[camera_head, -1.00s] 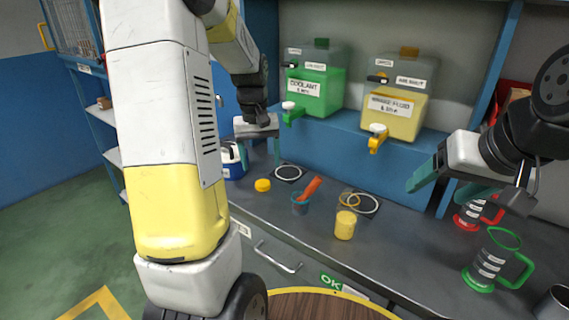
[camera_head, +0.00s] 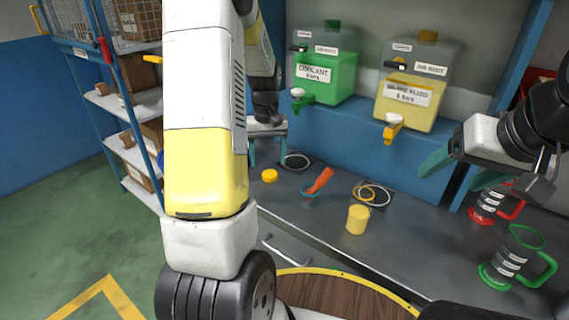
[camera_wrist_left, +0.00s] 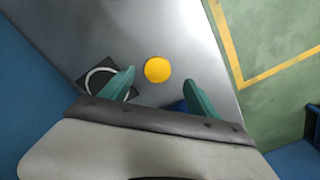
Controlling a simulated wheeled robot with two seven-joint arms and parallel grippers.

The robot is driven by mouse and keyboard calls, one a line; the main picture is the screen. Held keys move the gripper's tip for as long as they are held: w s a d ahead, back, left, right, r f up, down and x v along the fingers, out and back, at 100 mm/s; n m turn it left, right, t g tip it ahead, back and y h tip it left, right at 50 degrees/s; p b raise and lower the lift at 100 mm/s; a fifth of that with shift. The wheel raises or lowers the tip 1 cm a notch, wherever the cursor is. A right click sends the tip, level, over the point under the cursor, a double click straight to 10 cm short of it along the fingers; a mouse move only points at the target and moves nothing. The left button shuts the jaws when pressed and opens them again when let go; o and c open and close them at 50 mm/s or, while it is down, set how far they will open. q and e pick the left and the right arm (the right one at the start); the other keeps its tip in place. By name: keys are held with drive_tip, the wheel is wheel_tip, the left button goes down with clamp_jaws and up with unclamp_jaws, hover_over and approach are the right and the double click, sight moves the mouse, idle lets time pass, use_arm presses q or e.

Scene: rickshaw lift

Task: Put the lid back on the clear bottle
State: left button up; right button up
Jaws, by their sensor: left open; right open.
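A flat round yellow lid (camera_head: 269,175) lies on the grey workbench. It also shows in the left wrist view (camera_wrist_left: 157,69), between the fingers of my left gripper (camera_wrist_left: 159,78). In the head view my left gripper (camera_head: 267,158) is open and empty, just above and behind the lid, fingers pointing down. My right gripper (camera_head: 450,176) is open and empty above the right part of the bench. I cannot make out a clear bottle in these frames. My left arm hides part of the bench's left end. A small blue patch (camera_wrist_left: 177,105) shows between the left fingers.
On the bench (camera_head: 330,240) are a teal cup (camera_head: 309,197) with an orange item (camera_head: 320,180), a yellow can (camera_head: 358,220), cable coils (camera_head: 372,194) and two jugs (camera_head: 512,258) at right. Green (camera_head: 325,75) and yellow (camera_head: 411,100) dispensers stand on the blue ledge behind.

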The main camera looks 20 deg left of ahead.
sight(270, 174)
use_arm(q)
drive_tip(key=shift+w+f, duration=0.15)
drive_tip(key=shift+f, duration=1.15)
drive_tip(key=shift+w+f, duration=0.1)
drive_tip(key=shift+f, duration=1.2)
drive_tip(key=c, duration=1.4)
